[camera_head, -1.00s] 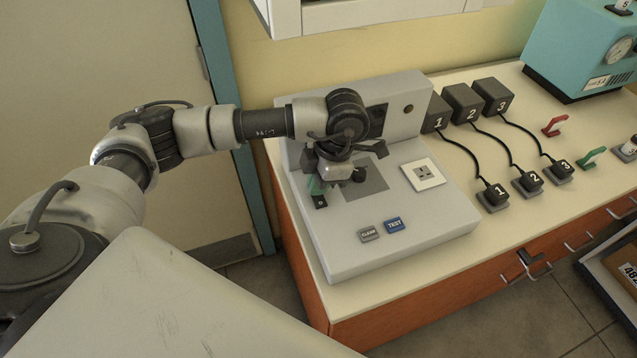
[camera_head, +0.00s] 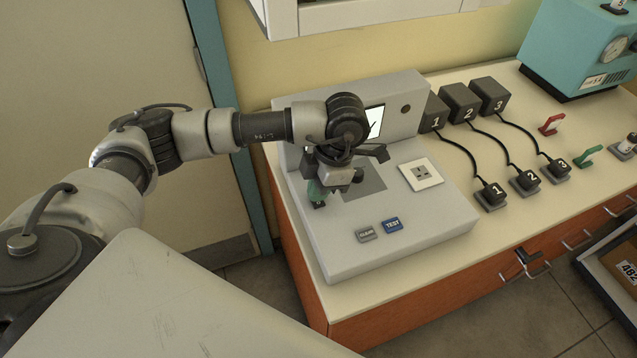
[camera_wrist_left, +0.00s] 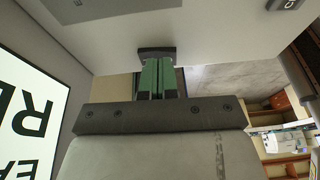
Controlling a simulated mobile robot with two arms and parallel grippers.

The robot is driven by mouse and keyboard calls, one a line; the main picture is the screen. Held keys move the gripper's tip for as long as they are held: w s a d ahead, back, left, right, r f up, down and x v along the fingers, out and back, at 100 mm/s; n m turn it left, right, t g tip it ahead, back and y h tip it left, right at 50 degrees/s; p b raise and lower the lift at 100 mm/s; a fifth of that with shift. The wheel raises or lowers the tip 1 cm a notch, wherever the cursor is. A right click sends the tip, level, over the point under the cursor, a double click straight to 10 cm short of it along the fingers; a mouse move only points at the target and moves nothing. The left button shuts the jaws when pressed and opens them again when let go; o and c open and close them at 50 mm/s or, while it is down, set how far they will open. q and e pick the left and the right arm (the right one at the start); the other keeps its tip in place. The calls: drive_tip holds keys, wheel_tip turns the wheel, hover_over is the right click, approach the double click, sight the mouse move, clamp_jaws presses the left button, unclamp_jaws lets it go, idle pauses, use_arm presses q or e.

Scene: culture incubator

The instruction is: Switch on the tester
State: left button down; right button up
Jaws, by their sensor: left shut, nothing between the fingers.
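The tester (camera_head: 420,235) is a light grey console on the bench's left end. Its raised back panel holds a screen (camera_head: 375,121), lit white and partly hidden by my left arm. In the left wrist view the screen (camera_wrist_left: 28,120) shows large black letters, cut off by the frame. My left gripper (camera_head: 317,192) is shut and empty, its green fingertips down at the console's left side. In the left wrist view the fingers (camera_wrist_left: 160,72) reach a small dark switch (camera_wrist_left: 156,52) and seem to touch it. My right gripper is out of view.
A red clip (camera_head: 550,125), green clip (camera_head: 590,156) and teal machine (camera_head: 580,50) are further right.

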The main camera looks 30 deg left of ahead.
use_arm(q)
drive_tip(key=r, duration=0.1)
drive_tip(key=r+p, duration=0.1)
drive_tip(key=r, duration=0.1)
drive_tip(key=r+p, duration=0.1)
drive_tip(key=r, duration=0.1)
drive_tip(key=shift+w+a, duration=0.2)
drive_tip(key=shift+w, duration=0.15)
drive_tip(key=a+b+v, duration=0.1)
drive_tip(key=v, duration=0.7)
drive_tip(key=shift+w+r, duration=0.45)
drive_tip(key=shift+w, duration=0.05)
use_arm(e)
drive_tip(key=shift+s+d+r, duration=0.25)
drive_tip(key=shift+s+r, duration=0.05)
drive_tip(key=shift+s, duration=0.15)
use_arm(q)
drive_tip(key=shift+d+f, duration=0.1)
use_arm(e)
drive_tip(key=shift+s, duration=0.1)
